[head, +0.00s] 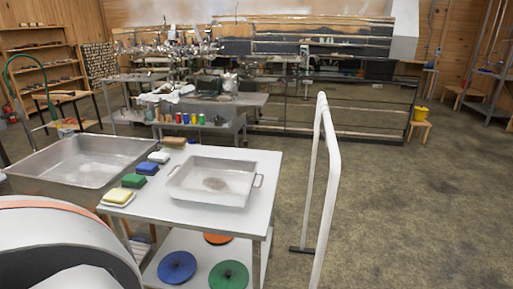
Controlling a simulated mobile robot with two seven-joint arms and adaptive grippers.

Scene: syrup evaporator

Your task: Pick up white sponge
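A small white sponge (159,157) lies on the white table (247,222), close to the table's left edge. It is in a row of coloured sponges, between a blue sponge (147,168) in front and a brown one (173,142) behind. Nothing covers it. Neither of my grippers shows in the head view, so their state and distance from the sponge cannot be seen.
A green sponge (133,181) and a yellow sponge (118,196) lie nearer in the row. A metal pan (252,193) stands right of the row, and a deep metal basin (45,179) left of the table. A white rail (333,170) stands to the right.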

